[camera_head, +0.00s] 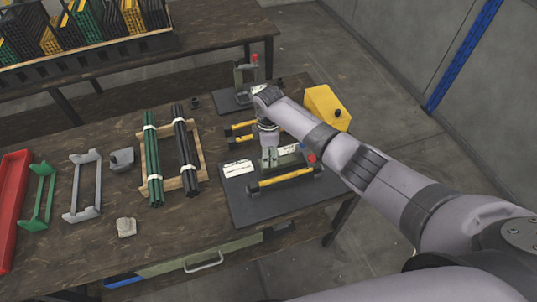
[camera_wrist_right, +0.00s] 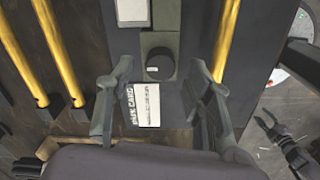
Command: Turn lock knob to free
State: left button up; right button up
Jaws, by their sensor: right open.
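My right gripper (camera_head: 268,155) is over the near rivet press (camera_head: 290,160), which stands on a dark base plate (camera_head: 245,208). In the right wrist view, its two fingers (camera_wrist_right: 161,105) are open, apart on either side of a white printed card (camera_wrist_right: 147,105). A dark round knob (camera_wrist_right: 159,64) with a small pale mark sits on the grey-green press body, ahead of and between the fingertips, not gripped. The knob cannot be made out in the head view. A dark claw shape (camera_wrist_right: 277,140) at the right of the wrist view appears to be my left gripper; its jaw state is unclear.
A second press (camera_head: 246,72) stands behind, and a yellow box (camera_head: 327,107) is at the right. A wooden rack (camera_head: 201,156) with green and black rods, grey brackets (camera_head: 83,186) and a red tray (camera_head: 12,205) are left.

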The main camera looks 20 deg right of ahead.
notch_tip(320, 180, up, 11)
jog(key=shift+f, duration=0.2)
dwell(0.5)
